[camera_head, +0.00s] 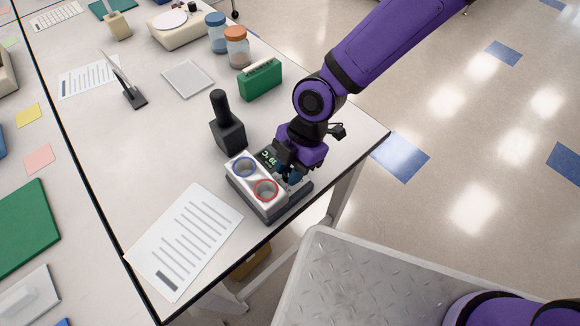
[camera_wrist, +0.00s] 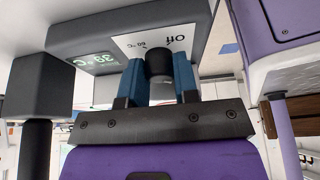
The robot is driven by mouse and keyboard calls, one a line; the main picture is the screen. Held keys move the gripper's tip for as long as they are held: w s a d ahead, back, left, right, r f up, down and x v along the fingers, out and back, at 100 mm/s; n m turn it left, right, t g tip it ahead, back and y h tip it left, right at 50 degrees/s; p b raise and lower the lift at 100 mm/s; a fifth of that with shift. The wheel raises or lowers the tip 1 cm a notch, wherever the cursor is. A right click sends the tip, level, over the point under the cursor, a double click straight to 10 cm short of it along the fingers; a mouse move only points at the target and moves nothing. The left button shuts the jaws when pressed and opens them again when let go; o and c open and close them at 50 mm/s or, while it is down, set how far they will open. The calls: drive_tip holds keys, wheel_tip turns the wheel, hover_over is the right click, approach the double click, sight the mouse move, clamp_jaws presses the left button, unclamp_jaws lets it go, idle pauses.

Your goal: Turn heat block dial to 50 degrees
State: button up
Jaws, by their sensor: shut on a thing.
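The heat block (camera_head: 240,187) stands near the table's front edge in the head view, with a blue-ringed well and a red-ringed well on its silver top. Its display (camera_wrist: 97,60) appears to read 39 °C in the wrist view. The dial (camera_wrist: 159,64) is a dark round knob on a white panel with "Off" and "60 °C" marks. My gripper (camera_wrist: 159,80) has its blue fingers on both sides of the dial and is shut on it. In the head view my gripper (camera_head: 289,172) is at the block's right side and hides the dial.
A black upright-handled tool (camera_head: 228,130) stands just behind the block. A green rack (camera_head: 260,79) and two lidded jars (camera_head: 237,52) are farther back. A printed sheet (camera_head: 186,240) lies to the left. The table edge is close to the block.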

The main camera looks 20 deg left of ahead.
drive_tip(key=m+t+y, duration=0.1)
drive_tip(key=m, duration=0.3)
drive_tip(key=m+t, duration=0.1)
drive_tip(key=m, duration=0.1)
drive_tip(key=m+y, duration=0.1)
drive_tip(key=m, duration=0.2)
drive_tip(key=shift+s+d+r+t, duration=0.1)
drive_tip(key=shift+s+t, duration=0.1)
drive_tip(key=shift+t, duration=0.2)
drive_tip(key=m+t, duration=0.1)
drive_tip(key=m, duration=0.3)
drive_tip(key=shift+s+t+y, duration=0.1)
drive_tip(key=shift+t+y, duration=0.2)
drive_tip(key=shift+t, duration=0.1)
drive_tip(key=shift+m+t, duration=0.8)
drive_tip(key=shift+m, duration=1.6)
drive_tip(key=o, duration=0.9)
